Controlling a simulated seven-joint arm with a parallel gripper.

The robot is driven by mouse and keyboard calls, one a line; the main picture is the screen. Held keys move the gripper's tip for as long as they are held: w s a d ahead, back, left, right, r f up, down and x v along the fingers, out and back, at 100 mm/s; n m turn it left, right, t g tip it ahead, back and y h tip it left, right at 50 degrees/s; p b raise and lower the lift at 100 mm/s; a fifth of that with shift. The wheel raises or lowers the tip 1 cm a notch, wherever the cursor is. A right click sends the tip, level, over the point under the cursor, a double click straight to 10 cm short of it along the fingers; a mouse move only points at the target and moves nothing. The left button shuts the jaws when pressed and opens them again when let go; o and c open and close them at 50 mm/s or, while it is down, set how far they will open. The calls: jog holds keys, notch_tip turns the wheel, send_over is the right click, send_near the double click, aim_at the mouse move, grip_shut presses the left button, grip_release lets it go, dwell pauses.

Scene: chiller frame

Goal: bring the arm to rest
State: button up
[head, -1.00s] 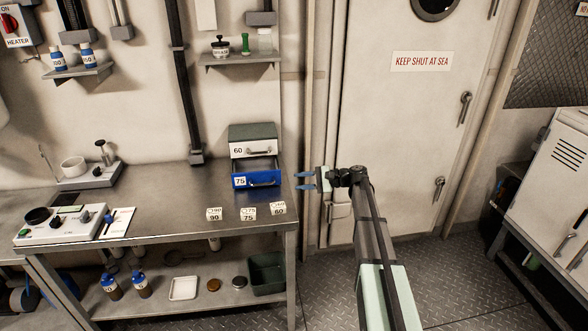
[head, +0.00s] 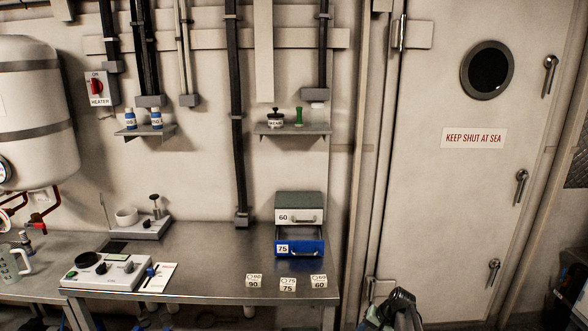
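The arm's visible part is apart from the bench.
The steel bench (head: 210,262) carries a drawer unit (head: 299,200); its blue 75 drawer (head: 299,249) stands pulled out, and the 60 drawer (head: 299,216) looks shut. Several numbered tags (head: 288,285) lie in front. A control box (head: 106,272) stands left. The door (head: 455,200) is shut.

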jog(key=s+a+f+n+g+h, duration=0.1)
jog(key=s+f, duration=0.6)
jog(key=s, duration=0.9)
jog(key=s+a+f+n+g+h, duration=0.2)
jog(key=s+f, duration=0.6)
jog(key=s, duration=0.8)
jog(key=s+a+f+n+g+h, duration=0.1)
jog(key=s+a+f+g, duration=0.3)
jog(key=s, duration=1.2)
notch_tip(320, 180, down, 4)
jog(key=shift+a+f+n+g+h, duration=0.2)
jog(key=shift+n+g+h, duration=0.15)
jog(key=shift+g, duration=0.55)
